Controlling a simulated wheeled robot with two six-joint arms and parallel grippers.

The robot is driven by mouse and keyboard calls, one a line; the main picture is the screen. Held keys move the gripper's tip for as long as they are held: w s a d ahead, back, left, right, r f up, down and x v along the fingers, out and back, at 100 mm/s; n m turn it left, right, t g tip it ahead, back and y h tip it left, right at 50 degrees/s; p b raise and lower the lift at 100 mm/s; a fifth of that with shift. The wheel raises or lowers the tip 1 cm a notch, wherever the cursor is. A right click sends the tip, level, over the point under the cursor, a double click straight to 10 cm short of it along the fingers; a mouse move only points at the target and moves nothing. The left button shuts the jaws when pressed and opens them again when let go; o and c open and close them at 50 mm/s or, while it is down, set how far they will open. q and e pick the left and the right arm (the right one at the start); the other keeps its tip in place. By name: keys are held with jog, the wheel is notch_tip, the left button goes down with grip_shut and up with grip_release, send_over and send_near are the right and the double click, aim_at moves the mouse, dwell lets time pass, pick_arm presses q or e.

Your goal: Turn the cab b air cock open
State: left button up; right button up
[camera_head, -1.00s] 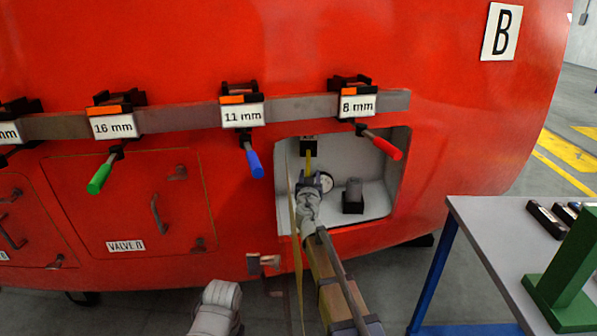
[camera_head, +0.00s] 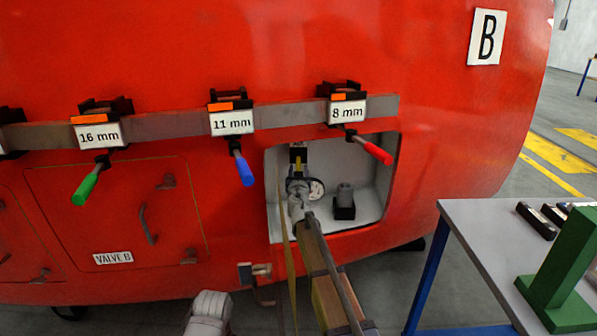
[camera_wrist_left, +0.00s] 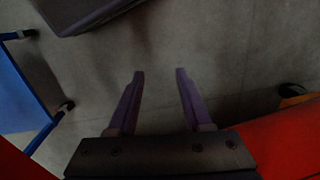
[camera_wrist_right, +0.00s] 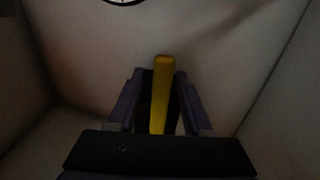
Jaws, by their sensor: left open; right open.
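The air cock is a black block with a yellow lever (camera_head: 299,162) at the back of the open white recess (camera_head: 372,195) in the red nosecone, near the sign B (camera_head: 487,36). My right gripper (camera_head: 298,186) is inside the recess, just below the block. In the right wrist view the yellow lever (camera_wrist_right: 160,90) stands upright between the open purple fingers; I cannot tell whether they touch it. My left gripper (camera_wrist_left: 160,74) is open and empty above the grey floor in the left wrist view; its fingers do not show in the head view.
A round gauge (camera_head: 317,189) and a grey fitting on a black base (camera_head: 344,208) are right of the gripper. A table (camera_head: 462,225) with a green stand (camera_head: 565,275) is at right.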

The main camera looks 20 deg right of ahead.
grip_shut()
dwell(0.4)
dwell(1.1)
